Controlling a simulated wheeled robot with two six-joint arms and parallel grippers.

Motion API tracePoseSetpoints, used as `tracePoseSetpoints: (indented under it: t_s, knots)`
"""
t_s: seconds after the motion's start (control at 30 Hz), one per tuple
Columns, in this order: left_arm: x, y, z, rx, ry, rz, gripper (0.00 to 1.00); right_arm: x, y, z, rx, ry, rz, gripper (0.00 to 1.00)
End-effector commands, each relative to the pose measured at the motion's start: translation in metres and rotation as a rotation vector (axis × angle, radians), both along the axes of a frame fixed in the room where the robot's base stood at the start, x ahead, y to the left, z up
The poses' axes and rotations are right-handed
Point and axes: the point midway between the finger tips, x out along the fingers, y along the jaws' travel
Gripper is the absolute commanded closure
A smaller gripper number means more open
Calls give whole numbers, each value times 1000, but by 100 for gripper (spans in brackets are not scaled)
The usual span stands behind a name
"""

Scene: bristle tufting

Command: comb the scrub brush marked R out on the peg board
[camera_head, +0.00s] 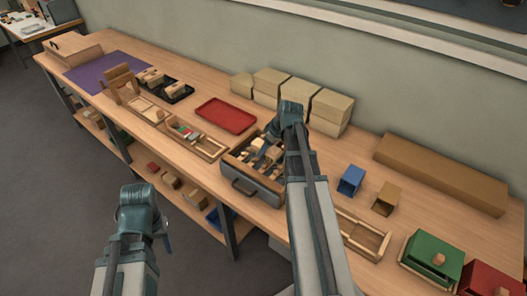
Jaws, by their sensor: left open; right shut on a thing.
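My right gripper (264,146) reaches down over an open grey-fronted drawer box (262,190). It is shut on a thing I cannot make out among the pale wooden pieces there. My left gripper (140,196) is open and empty, off the bench's front edge. Two wooden brush-like blocks, one to the left (151,76) and one to the right (175,89), sit on a black tray (184,97) at the far left. A wooden stand (122,84) is beside them. No letter R is legible, and I cannot tell which piece is the peg board.
A red tray (226,115) lies mid-bench, with tan boxes (270,82) behind. Shallow wooden trays (208,148) line the front. A purple mat (106,70) lies far left.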

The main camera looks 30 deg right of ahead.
Motion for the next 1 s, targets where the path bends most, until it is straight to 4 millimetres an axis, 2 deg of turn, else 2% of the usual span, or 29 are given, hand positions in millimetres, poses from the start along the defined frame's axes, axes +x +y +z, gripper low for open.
tracePoseSetpoints:
  t_s: [0.2,0.57,1.0]
  knots:
    - [0,0,1,0,0,0,50,7,-15,1,0,0,-1,87]
    - [0,0,0,0,0,0,50,9,-21,0,0,-1,0,87]
    - [0,0,-2,0,0,0,50,22,-51,-2,1,-1,-1,87]
